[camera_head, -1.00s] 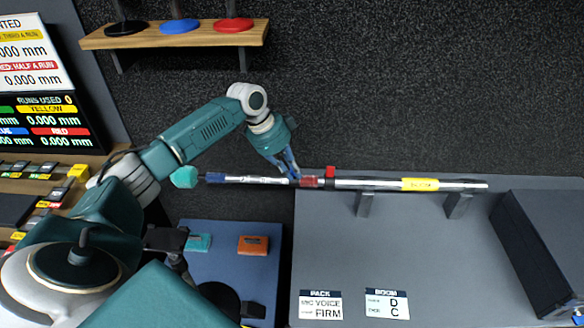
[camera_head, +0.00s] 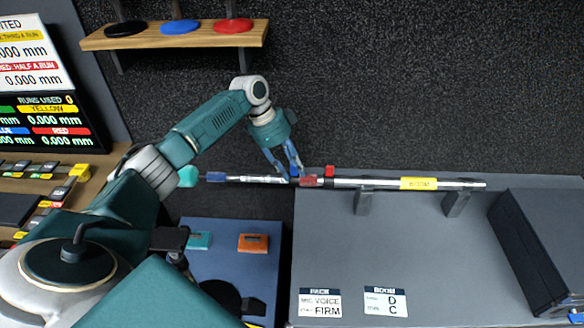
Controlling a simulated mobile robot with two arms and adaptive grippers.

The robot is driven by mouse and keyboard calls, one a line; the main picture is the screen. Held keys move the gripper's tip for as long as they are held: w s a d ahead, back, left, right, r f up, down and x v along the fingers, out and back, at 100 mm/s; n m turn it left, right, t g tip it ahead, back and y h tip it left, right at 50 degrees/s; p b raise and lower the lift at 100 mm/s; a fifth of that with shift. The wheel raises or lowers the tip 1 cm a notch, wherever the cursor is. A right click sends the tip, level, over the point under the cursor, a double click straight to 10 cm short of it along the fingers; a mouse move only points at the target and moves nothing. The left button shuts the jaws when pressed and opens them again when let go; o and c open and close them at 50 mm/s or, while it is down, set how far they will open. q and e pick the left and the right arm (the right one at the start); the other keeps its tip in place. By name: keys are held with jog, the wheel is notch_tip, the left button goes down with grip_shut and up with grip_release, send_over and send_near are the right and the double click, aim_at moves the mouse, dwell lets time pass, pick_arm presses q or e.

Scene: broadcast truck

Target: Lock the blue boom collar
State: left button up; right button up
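The boom pole (camera_head: 385,183) lies level along the back of the grey worktop and reaches out left past its edge. A small blue piece (camera_head: 294,171) stands on the pole at my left fingertips, apparently the blue collar's upright part; the fingers partly hide it. A blue band (camera_head: 216,177) is nearer the pole's left end. A red collar (camera_head: 310,182) with a red tab (camera_head: 330,170) is just right of the fingers. My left gripper (camera_head: 284,175) points down at the pole with its fingers spread. Finger contact is unclear. My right gripper is not visible.
Two brackets (camera_head: 364,202) (camera_head: 456,203) support the pole's right part. A dark box (camera_head: 540,245) stands at the right. A teal microphone tip (camera_head: 187,177) ends the pole. A shelf (camera_head: 180,36) with coloured discs hangs above. The worktop's middle is clear except for label cards.

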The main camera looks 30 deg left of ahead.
pick_arm(q)
jog(key=v, duration=1.2)
dwell(0.3)
